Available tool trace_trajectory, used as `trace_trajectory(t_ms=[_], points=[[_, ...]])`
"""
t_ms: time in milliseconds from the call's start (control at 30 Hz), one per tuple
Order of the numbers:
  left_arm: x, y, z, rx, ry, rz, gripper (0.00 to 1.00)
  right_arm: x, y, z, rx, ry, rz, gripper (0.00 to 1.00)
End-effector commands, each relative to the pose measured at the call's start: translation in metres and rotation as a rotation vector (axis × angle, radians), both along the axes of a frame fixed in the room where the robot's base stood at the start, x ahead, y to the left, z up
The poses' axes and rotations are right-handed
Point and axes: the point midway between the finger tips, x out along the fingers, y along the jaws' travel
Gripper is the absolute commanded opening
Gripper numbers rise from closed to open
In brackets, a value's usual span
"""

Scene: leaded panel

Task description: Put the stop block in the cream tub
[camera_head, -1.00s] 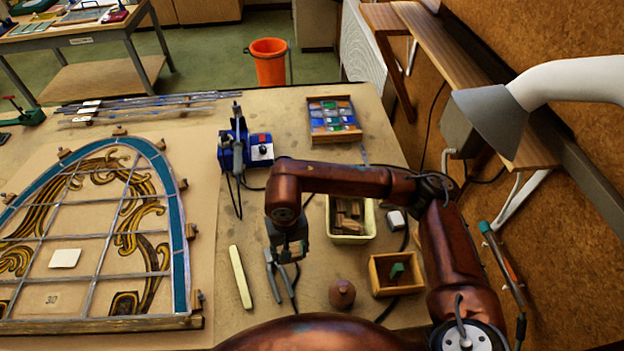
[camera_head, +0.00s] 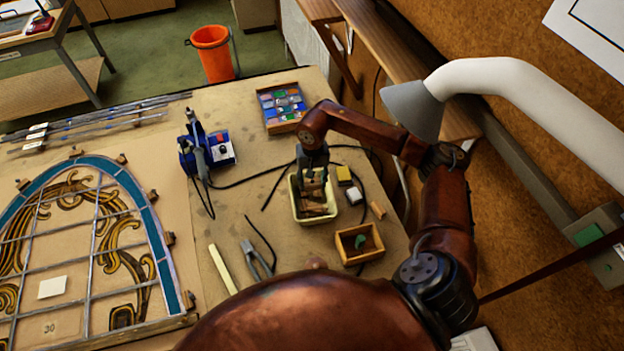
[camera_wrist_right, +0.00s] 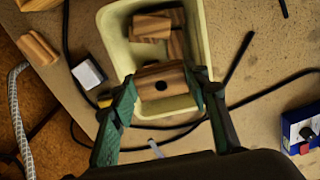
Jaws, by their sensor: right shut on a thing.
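The cream tub (camera_head: 296,213) stands on the bench right of centre in the head view, with several wooden blocks (camera_head: 314,209) inside. My right gripper (camera_head: 313,176) is over the tub's far end, pointing down. In the right wrist view, the gripper (camera_wrist_right: 160,90) is shut on a wooden stop block (camera_wrist_right: 162,80) with a dark round hole. The held block overlaps the near end of the tub (camera_wrist_right: 203,40) in that view; its exact height against the rim is hard to tell. My left gripper is not in view.
A yellow block (camera_head: 344,174), a white block (camera_head: 354,195) and a wooden block (camera_head: 377,210) lie right of the tub. A wooden box (camera_head: 360,259), pliers (camera_head: 256,262), a blue device (camera_head: 207,152) and a glass-sample tray (camera_head: 282,122) surround it. Black cables cross the bench.

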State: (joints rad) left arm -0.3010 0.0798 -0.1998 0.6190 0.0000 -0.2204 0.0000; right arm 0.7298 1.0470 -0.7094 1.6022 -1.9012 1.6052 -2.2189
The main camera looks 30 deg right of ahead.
Motion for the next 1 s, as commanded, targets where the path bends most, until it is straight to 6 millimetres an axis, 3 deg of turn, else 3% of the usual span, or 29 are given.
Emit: trace_trajectory(t_ms=[800, 1000], points=[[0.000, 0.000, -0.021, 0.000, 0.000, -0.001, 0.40, 0.000, 0.002, -0.072, 0.002, 0.002, 0.001, 0.21], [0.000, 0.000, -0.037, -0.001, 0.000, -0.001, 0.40, 0.001, 0.001, -0.084, 0.000, -0.001, 0.002, 0.21]])
